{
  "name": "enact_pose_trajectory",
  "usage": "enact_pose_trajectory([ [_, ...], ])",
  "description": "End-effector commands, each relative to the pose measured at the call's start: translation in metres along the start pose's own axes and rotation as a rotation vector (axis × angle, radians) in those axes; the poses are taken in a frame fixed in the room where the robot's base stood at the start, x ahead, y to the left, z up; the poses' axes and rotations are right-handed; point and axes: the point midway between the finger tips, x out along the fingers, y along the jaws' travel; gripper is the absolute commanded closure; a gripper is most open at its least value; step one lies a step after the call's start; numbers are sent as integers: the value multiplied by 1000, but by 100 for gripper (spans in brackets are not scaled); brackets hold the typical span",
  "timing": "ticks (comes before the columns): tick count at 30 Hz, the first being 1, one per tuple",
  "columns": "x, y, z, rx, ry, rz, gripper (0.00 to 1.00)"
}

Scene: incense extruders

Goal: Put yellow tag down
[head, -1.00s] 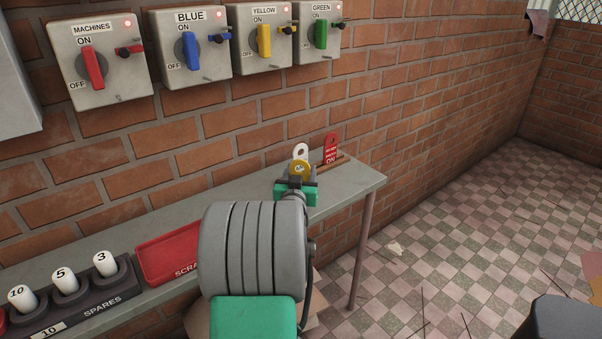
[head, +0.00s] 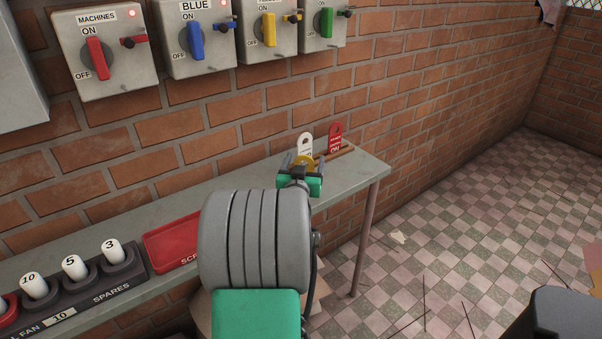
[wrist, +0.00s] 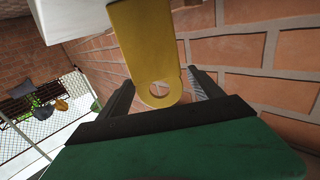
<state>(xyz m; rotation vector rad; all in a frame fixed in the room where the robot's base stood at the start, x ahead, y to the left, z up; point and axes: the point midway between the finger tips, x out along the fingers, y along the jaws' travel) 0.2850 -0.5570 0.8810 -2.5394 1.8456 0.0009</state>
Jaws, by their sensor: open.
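The yellow tag (head: 301,161) is at my gripper (head: 300,176), at the right end of the grey shelf. In the wrist view the yellow tag (wrist: 148,45) hangs from the top of the picture, its holed end between the two fingers. My gripper (wrist: 160,93) is open, with gaps beside the tag. The gripper hides the tag's lower part in the head view, so I cannot tell what it rests on. A white tag (head: 305,143) stands just behind it. A red tag (head: 335,137) stands to the right in a wooden rack (head: 343,152).
The grey shelf (head: 371,172) runs along the brick wall. A red scrap tray (head: 160,250) and a dark spares holder (head: 127,272) with white numbered pieces are at left. Several switch boxes, including the blue one (head: 217,62), hang above. The floor at right is mostly open.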

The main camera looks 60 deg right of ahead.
Motion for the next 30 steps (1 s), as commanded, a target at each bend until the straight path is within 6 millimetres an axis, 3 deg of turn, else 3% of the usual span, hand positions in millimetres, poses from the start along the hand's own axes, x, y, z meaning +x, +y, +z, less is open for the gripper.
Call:
enact_pose_trajectory([
  [6,-63,-1,2,-2,1,-3,25],
  [12,-97,-1,2,-1,1,-2,25],
  [30,-102,0,2,-1,0,1,25],
])
